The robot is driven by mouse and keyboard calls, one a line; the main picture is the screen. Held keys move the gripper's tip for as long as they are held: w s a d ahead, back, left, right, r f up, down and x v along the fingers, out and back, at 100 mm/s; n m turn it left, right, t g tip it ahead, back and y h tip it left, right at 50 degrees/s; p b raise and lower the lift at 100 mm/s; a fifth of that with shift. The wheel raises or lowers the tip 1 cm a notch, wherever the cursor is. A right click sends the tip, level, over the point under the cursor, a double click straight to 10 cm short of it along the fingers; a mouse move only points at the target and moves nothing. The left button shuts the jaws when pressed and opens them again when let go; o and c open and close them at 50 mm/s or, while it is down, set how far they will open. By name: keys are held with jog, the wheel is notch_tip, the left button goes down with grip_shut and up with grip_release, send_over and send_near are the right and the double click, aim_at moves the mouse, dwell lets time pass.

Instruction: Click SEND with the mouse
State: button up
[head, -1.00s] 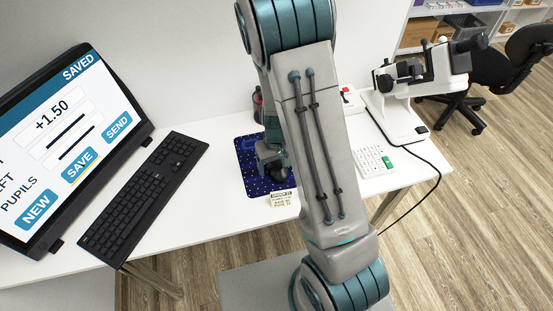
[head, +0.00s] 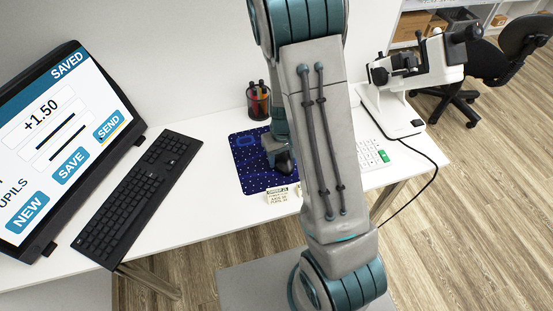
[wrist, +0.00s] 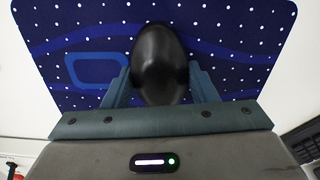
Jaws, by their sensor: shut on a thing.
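The black mouse (wrist: 160,62) stands on the blue dotted mat (wrist: 230,25). My gripper (wrist: 161,84) is shut on the mouse, with one finger at each side of it. In the head view the mouse (head: 285,164) shows only in part beside my arm, near the right part of the mat (head: 250,178). The monitor (head: 62,140) at the left shows SAVED at the top and +1.50 below. The SAVE button (head: 71,165) is plain blue.
A black keyboard (head: 138,198) lies between monitor and mat. A pen cup (head: 258,102) stands behind the mat, and small labelled cards (head: 277,197) lie in front of it. A white instrument (head: 398,95) stands at the right. My arm hides part of the table.

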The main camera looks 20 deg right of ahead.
jog(key=shift+w+d, duration=0.1)
jog(key=shift+d, duration=0.65)
jog(key=o, duration=1.1)
notch_tip(320, 180, up, 14)
jog(key=shift+f, duration=0.1)
